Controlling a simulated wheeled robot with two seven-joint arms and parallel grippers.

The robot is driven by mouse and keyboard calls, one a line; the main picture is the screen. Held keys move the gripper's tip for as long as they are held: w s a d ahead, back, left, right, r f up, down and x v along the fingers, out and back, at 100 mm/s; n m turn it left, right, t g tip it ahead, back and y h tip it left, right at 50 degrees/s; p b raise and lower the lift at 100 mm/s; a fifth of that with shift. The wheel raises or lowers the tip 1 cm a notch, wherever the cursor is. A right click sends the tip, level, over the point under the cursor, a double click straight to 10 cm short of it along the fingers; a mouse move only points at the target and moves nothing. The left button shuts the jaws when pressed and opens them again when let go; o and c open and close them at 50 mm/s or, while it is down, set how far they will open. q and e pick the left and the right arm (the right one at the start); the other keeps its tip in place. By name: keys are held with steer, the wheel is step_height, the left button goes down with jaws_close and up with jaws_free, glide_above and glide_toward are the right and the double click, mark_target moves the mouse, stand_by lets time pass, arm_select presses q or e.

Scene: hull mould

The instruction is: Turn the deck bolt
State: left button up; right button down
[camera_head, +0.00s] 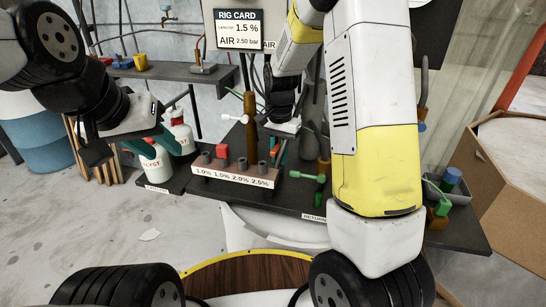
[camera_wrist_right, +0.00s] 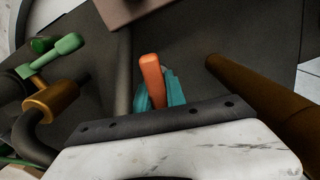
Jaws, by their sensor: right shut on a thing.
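My right gripper (camera_head: 277,148) hangs over the dark bench, with its teal fingers shut on an orange-red piece. In the right wrist view this orange piece (camera_wrist_right: 152,75) stands between the teal fingers, and its lower part is hidden. I cannot tell which part is the deck bolt. A green-handled brass valve (camera_head: 321,184) stands right of my right gripper; a green lever with brass fitting (camera_wrist_right: 52,98) shows in the wrist view.
A pale block marked with percentages (camera_head: 235,177) sits on the dark bench (camera_head: 296,200), with a red piece (camera_head: 222,152) at its back. A brown post (camera_head: 250,130) rises close to my right gripper. A grey tray (camera_head: 447,189) lies at the right. The pale floor at the left is mostly clear.

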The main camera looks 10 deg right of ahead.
mark_target(279, 143)
steer(key=shift+r, duration=2.4)
